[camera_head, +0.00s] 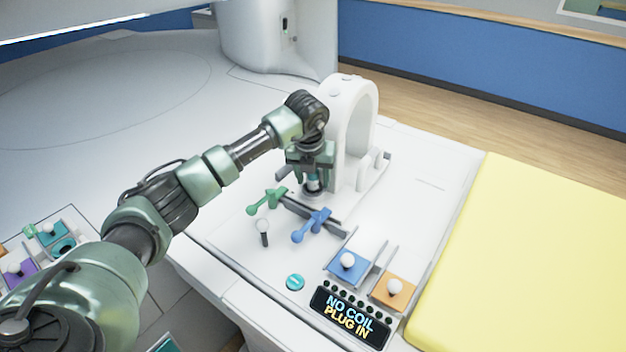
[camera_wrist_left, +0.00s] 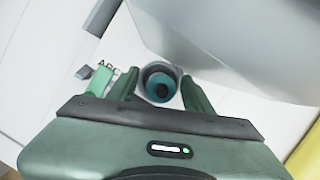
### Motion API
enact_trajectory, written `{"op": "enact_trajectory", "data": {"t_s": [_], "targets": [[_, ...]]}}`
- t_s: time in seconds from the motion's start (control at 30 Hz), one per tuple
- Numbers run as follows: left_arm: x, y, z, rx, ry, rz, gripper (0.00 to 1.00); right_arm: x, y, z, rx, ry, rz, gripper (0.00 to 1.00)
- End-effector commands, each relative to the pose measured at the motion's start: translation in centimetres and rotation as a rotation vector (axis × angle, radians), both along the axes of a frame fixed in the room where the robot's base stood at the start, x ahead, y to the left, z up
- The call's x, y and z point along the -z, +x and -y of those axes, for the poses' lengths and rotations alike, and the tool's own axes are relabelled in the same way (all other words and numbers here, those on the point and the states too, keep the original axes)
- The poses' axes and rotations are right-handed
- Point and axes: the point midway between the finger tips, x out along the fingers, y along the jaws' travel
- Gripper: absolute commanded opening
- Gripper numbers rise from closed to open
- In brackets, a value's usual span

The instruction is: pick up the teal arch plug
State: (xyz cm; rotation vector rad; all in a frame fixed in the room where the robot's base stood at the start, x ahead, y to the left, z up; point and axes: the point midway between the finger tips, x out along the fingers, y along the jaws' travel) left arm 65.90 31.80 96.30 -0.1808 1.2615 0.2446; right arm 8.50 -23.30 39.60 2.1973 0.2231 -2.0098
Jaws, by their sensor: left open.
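The teal arch plug (camera_wrist_left: 161,87) shows in the left wrist view as a round teal piece with a dark centre inside a grey ring. It lies between the two fingers of my left gripper (camera_wrist_left: 160,78), which is open; I cannot tell whether either finger touches it. In the head view my left gripper (camera_head: 313,162) points down beside the foot of the white arch (camera_head: 352,105). My right gripper is not in view.
A green handle (camera_head: 265,201) and a blue handle (camera_head: 311,225) flank a dark bar near the gripper. A white-knobbed peg (camera_head: 263,228), blue and orange slots (camera_head: 394,290) and a display (camera_head: 350,318) reading "NO COIL PLUG IN" are nearer. A yellow pad (camera_head: 530,250) is right.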

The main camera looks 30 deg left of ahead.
Motion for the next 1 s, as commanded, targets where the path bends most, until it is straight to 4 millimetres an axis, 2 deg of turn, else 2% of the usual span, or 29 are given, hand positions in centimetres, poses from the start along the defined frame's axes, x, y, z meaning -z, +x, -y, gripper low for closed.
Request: {"op": "enact_trajectory", "data": {"t_s": [0.1, 0.27, 0.3, 0.57, 0.73, 0.87, 1.0], "targets": [[0.0, 0.0, 0.0, 0.0, 0.0, 0.0, 0.48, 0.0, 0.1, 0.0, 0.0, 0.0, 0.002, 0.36], [0.0, 0.0, 0.0, 0.001, 0.0, 0.0, 0.03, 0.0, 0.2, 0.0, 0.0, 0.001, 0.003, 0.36], [0.0, 0.0, 0.0, 0.0, 0.0, 0.0, 0.0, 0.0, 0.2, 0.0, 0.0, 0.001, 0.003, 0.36], [-0.1, 0.0, 0.0, 0.0, 0.0, 0.001, 0.0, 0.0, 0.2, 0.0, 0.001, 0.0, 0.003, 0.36], [-0.9, 0.0, 0.0, 0.0, 0.001, 0.002, 0.0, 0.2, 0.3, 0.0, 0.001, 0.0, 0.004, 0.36], [-2.5, 0.1, 0.0, 0.0, 0.001, 0.004, 0.0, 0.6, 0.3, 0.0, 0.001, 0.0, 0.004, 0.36], [-5.0, 0.1, 0.0, -0.001, 0.0, 0.006, 0.0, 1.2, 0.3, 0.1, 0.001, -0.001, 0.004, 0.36]]}}
